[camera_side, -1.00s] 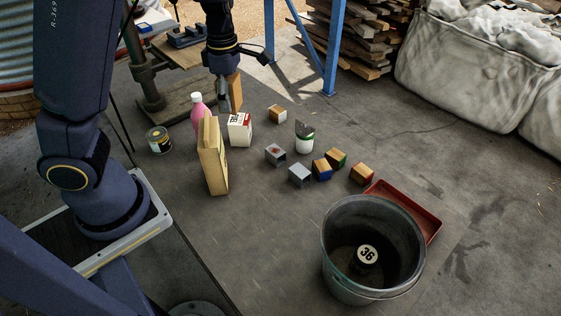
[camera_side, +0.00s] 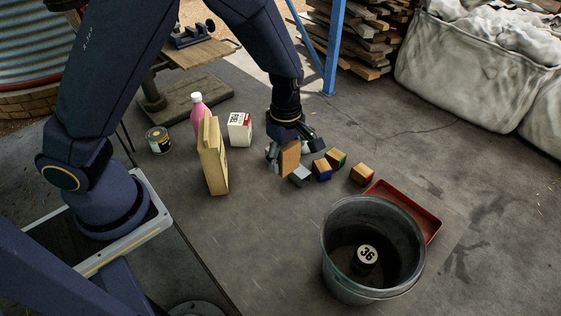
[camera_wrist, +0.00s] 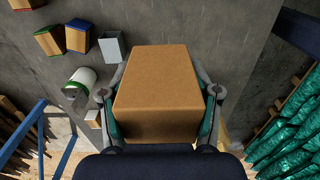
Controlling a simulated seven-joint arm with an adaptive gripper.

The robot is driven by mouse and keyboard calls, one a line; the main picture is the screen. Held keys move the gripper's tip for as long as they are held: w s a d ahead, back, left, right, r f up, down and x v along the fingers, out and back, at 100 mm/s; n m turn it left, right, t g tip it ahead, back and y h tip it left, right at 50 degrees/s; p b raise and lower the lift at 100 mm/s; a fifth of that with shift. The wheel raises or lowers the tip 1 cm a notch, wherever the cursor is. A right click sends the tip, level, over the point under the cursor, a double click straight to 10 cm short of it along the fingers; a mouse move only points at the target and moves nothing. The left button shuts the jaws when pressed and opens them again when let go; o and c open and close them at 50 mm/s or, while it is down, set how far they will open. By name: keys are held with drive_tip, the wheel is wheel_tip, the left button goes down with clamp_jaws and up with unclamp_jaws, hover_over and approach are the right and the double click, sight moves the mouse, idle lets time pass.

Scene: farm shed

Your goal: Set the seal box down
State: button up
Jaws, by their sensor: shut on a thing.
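My gripper (camera_side: 287,148) points down over the middle of the work area and is shut on a plain brown cardboard box (camera_side: 289,160), which I take for the seal box. In the wrist view the box (camera_wrist: 158,90) sits between both fingers of my gripper (camera_wrist: 158,96), one along each side. No print shows on its visible faces. I cannot tell whether its underside touches the floor. A grey block (camera_side: 301,176) stands just right of it in the side view.
Several wood-topped blocks (camera_side: 361,174), a white-and-green can (camera_wrist: 84,80), a bucket (camera_side: 338,285) and a red tray (camera_side: 436,229) lie to the right or near. Floor before the box is clear.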

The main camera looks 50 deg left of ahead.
sight(284, 209)
wheel_tip(284, 209, down, 18)
drive_tip(key=shift+f, duration=0.15)
idle(0.3)
drive_tip(key=o, duration=1.2)
drive_tip(key=shift+o, duration=0.2)
